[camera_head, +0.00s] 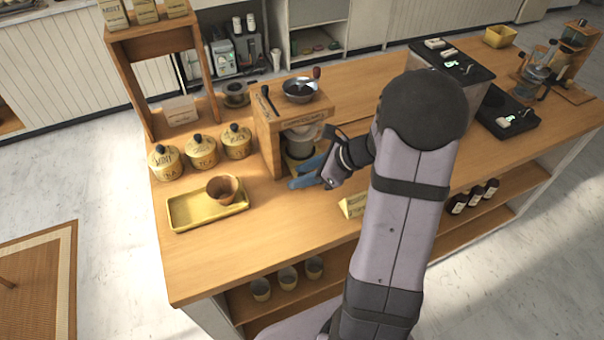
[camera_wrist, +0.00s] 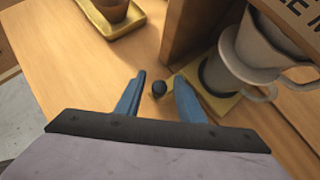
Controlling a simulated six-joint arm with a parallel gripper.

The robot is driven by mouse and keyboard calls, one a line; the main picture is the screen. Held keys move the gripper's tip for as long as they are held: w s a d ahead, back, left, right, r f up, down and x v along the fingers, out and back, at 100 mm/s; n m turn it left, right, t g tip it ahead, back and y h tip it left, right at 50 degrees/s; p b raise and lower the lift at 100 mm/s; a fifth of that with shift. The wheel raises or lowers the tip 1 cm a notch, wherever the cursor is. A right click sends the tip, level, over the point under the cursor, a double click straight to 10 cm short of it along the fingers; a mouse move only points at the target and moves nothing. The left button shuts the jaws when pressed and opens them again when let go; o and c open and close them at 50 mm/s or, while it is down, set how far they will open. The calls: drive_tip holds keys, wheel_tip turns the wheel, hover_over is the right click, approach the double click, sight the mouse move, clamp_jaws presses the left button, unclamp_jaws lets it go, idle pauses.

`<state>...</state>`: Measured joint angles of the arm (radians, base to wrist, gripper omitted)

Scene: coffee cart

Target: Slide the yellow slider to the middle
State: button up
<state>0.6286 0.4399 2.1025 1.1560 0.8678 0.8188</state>
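The yellow slider (camera_wrist: 222,104) is a flat plate low in the opening of the wooden coffee stand (camera_head: 268,122); a bit of it shows in the head view (camera_head: 291,163). A grey vessel (camera_wrist: 218,80) with a dripper above stands on it. A dark round knob (camera_wrist: 159,88) with a little yellow at its base sticks out at the plate's left. My gripper (camera_wrist: 159,86) is open, with one blue finger on each side of the knob and visible gaps between. In the head view my gripper (camera_head: 299,173) is low in front of the stand.
A yellow tray (camera_head: 178,215) with a brown cup (camera_head: 222,189) is left of the gripper. Several lidded canisters (camera_head: 202,153) stand behind it. A small yellow sign (camera_head: 352,206) is to the right, near the front edge. The front left counter is clear.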

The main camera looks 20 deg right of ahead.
clamp_jaws()
drive_tip(key=shift+d, duration=0.1)
drive_tip(key=d+p, duration=0.4)
drive_tip(key=d, duration=1.4)
drive_tip(key=shift+a, duration=0.1)
unclamp_jaws()
drive_tip(key=shift+r, duration=0.1)
drive_tip(key=b+v, duration=0.2)
drive_tip(key=v, duration=0.5)
